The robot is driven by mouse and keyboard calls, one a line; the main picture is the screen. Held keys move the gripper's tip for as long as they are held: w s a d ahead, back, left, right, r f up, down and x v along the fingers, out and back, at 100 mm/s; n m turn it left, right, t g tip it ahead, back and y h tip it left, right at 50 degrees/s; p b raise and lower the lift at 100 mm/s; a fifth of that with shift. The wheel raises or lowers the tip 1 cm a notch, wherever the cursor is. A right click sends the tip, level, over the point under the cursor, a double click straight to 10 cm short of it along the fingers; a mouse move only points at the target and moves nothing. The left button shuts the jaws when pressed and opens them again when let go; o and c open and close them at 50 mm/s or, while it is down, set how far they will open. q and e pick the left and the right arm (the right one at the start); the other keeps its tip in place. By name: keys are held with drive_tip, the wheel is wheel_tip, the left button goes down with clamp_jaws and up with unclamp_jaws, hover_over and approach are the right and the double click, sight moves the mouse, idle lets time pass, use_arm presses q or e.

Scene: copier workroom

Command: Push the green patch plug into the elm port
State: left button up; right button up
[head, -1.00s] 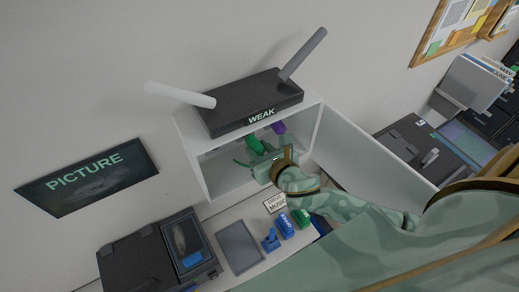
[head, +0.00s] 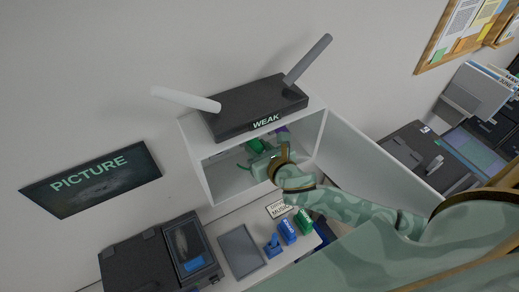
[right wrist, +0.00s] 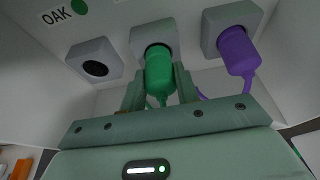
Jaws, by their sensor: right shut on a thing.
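The green patch plug (right wrist: 160,66) is between the fingers of my right gripper (right wrist: 159,88), which is shut on it. Its front end is at the mouth of the middle grey port (right wrist: 150,34); a dark rim of the opening shows above it. I cannot tell how deep it sits. No elm label is readable. In the head view the green plug (head: 256,145) and my right gripper (head: 262,161) are inside the white open box (head: 207,182). My left gripper is not in view.
An empty port (right wrist: 95,66) is at left, near an OAK label (right wrist: 56,16) with a green dot. A purple plug (right wrist: 236,50) sits at the right port, close to my gripper. The box walls are close around. A black router (head: 255,107) stands on top.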

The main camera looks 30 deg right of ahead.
drive_tip(key=shift+w, duration=0.55)
drive_tip(key=o, duration=1.1)
drive_tip(key=shift+c, duration=0.2)
drive_tip(key=v, duration=1.6)
drive_tip(key=shift+s+d+r, duration=0.1)
